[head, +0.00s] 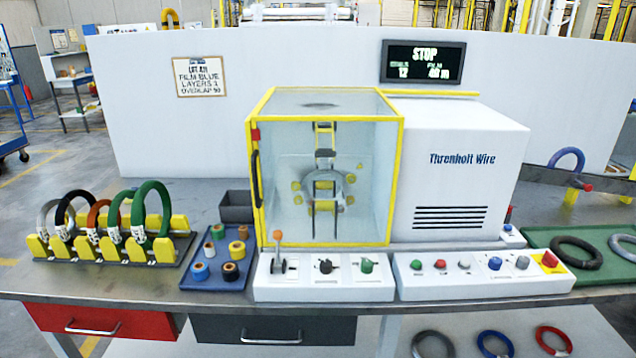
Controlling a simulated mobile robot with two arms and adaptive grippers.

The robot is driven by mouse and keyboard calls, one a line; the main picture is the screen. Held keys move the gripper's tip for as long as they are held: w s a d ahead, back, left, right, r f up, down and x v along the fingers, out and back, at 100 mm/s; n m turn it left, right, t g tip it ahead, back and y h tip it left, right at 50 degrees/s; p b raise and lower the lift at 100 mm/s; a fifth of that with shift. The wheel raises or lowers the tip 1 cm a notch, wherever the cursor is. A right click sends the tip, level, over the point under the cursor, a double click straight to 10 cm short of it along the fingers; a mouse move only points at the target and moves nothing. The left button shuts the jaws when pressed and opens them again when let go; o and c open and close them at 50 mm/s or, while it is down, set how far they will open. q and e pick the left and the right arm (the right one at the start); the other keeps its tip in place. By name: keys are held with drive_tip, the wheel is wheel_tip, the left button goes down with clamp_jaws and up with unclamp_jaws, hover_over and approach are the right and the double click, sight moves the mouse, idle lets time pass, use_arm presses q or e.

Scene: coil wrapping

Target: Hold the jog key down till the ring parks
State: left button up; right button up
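The ring (348,190) is a grey ring with yellow rollers around it, inside the clear yellow-framed guard (397,180). Its opening cannot be made out clearly. The guard's front looks shut, with a black handle at its left edge. The right control panel (480,288) carries green (415,264), red (440,264), grey (463,265), blue (495,263) and grey-blue (522,262) buttons and a red mushroom button on yellow (550,259). The labels are too small to read, so I cannot tell which is the jog key. Neither of my grippers is in view.
The display (423,62) reads STOP. The left panel (325,291) has an orange-knobbed lever (277,250) and black and green knobs. Coils on a rack (110,250) and a blue tray (215,284) of tape rolls stand left. A green tray (590,275) with coils lies right.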

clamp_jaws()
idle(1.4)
